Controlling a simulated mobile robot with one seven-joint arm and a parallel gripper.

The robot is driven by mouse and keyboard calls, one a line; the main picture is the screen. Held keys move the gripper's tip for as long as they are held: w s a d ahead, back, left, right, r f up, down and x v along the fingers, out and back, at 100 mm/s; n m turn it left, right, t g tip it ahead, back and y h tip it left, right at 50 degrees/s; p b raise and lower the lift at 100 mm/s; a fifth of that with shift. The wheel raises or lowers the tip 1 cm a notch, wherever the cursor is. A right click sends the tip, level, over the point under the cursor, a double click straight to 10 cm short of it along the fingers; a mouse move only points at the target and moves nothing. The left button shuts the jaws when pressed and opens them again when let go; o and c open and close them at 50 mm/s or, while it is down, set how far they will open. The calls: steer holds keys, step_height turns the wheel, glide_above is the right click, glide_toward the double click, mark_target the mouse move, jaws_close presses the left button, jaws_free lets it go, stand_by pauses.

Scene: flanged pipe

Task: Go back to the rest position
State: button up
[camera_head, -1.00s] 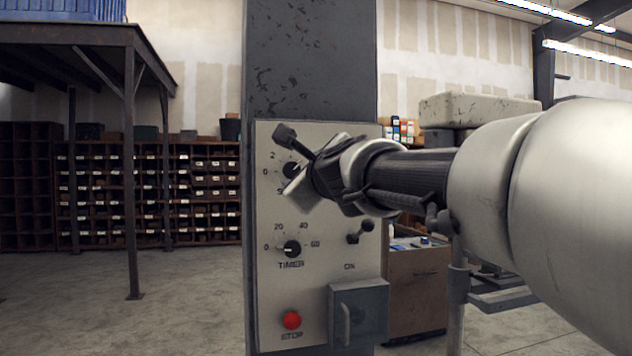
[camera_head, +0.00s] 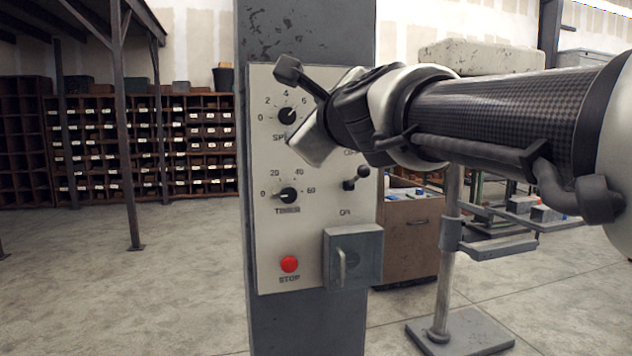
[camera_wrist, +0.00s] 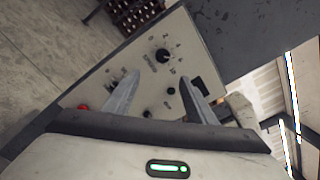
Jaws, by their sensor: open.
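My gripper (camera_wrist: 160,80) shows in the wrist view with its two grey fingers spread apart and nothing between them. Beyond the fingers is the panel's speed dial (camera_wrist: 163,56). In the head view my gripper (camera_head: 312,140) is in front of the panel's upper right part, and its fingers cannot be made out clearly. It covers part of the speed label below the speed dial (camera_head: 287,116). Whether it touches the panel cannot be told from the head view. The arm comes in from the right.
The control panel (camera_head: 262,235) on a dark column holds a timer dial (camera_head: 288,195), a toggle lever (camera_head: 355,178), a red stop button (camera_head: 289,264) and a grey box with a handle (camera_head: 352,258). A stand (camera_head: 450,240) is at right. Floor at left is open.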

steer(key=s+d+f+n+g+h, duration=0.2)
steer(key=s+d+f+n+g, duration=0.25)
steer(key=s+f+n, duration=0.5)
steer(key=s+d+f+n+g+h, duration=0.1)
steer(key=s+d+f+n+g, duration=0.35)
steer(key=f, duration=0.85)
steer(key=s+d+f+n+g+h, duration=0.2)
steer(key=s+d+f+n, duration=0.3)
steer(key=s+f+n, duration=0.55)
step_height(320, 180, up, 24)
steer(key=d+m+p, duration=0.1)
steer(key=p, duration=2.5)
steer(key=shift+s+p, duration=0.15)
steer(key=shift+p, duration=0.25)
steer(key=shift+d, duration=0.1)
